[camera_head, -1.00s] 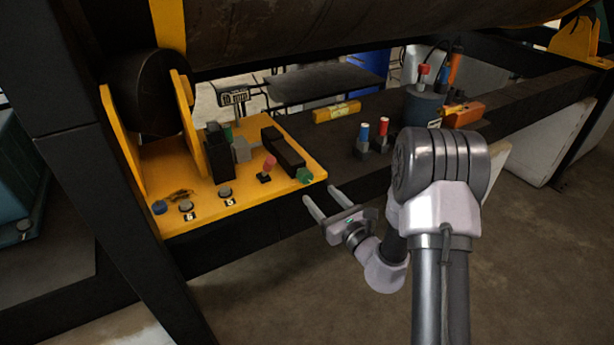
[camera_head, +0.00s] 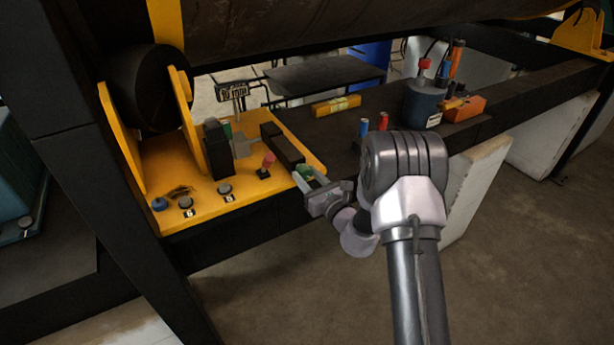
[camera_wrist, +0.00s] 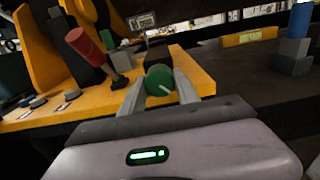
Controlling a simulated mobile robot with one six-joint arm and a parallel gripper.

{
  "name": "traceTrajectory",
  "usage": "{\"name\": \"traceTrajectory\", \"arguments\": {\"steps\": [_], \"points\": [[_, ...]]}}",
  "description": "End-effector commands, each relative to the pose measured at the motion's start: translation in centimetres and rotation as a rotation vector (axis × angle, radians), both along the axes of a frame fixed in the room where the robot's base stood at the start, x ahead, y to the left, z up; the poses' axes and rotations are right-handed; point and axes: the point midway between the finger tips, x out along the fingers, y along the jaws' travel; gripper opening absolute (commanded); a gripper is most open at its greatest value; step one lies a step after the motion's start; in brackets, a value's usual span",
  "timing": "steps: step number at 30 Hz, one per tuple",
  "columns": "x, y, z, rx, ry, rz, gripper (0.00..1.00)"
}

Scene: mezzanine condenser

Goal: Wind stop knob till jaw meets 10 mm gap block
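The green stop knob (camera_head: 305,172) sits at the near end of a long black bar (camera_head: 282,144) on the yellow plate. In the wrist view the knob (camera_wrist: 159,80) shows a white mark on its face. My gripper (camera_head: 308,180) is at the knob, its fingers open on either side of it. In the wrist view my gripper (camera_wrist: 160,82) has the knob between its fingertips; firm contact cannot be made out. A grey block (camera_head: 243,146) stands between the bar and an upright black block (camera_head: 218,150). A "10 mm" sign (camera_head: 232,92) stands behind. The jaw gap is too small to judge.
A red-handled lever (camera_head: 267,162) stands just left of the knob. Small knobs (camera_head: 226,190) line the plate's front edge. Blue and red-topped pieces (camera_head: 364,127), a yellow level (camera_head: 336,106), a dark pot (camera_head: 422,105) and an orange box (camera_head: 465,108) lie along the beam.

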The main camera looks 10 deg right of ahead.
Motion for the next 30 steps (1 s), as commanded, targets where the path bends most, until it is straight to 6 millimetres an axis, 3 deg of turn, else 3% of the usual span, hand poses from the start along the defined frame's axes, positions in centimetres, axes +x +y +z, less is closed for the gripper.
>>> {"name": "traceTrajectory", "arguments": {"steps": [4, 10, 18, 19, 21, 22, 30], "points": [[-0.01, 0.01, 0.04, 0.042, 0.015, 0.0, 0.0], [-0.02, 0.05, 0.06, 0.249, 0.082, 0.0, 0.0], [-0.02, 0.06, -0.03, 0.266, 0.088, 0.0, 0.0], [-0.02, 0.06, -0.03, 0.266, 0.088, 0.0, 0.42], [-0.02, 0.05, -0.02, 0.266, 0.088, 0.0, 0.55], [-0.02, 0.06, -0.02, 0.266, 0.088, 0.0, 0.6], [-0.03, 0.03, -0.01, 0.265, 0.086, 0.0, 0.6]]}}
